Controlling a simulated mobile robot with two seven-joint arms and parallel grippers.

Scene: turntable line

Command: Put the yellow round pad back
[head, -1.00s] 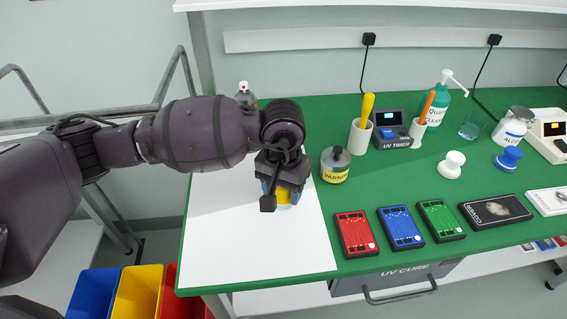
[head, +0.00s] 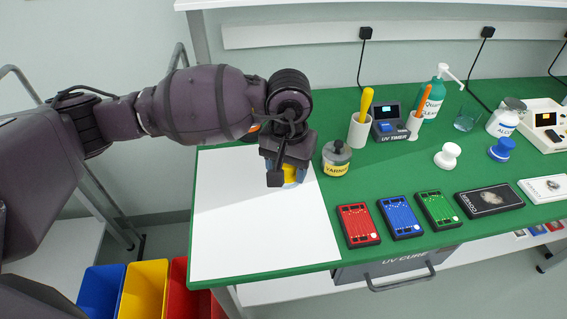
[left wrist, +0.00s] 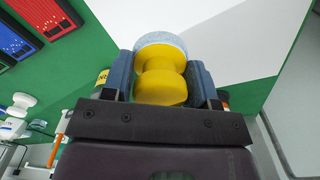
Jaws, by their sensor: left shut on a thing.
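The yellow round pad (left wrist: 161,85) is between the two fingers of my left gripper (left wrist: 166,82) in the left wrist view. It has a waisted yellow body and a pale bluish disc at its far end. In the head view my left gripper (head: 286,176) is shut on the yellow pad (head: 291,173), over the right part of the white sheet (head: 245,235). Whether the pad touches the sheet I cannot tell. A white round pad (head: 447,155) and a blue round pad (head: 501,149) stand on the green table at the right. My right gripper is not in view.
The varnish jar (head: 337,160) stands close to the right of my left gripper. Red (head: 358,225), blue (head: 400,217) and green (head: 438,209) boxes lie along the front edge. A cup (head: 359,131) and the UV timer (head: 389,125) stand behind. Green table is bare between jar and white pad.

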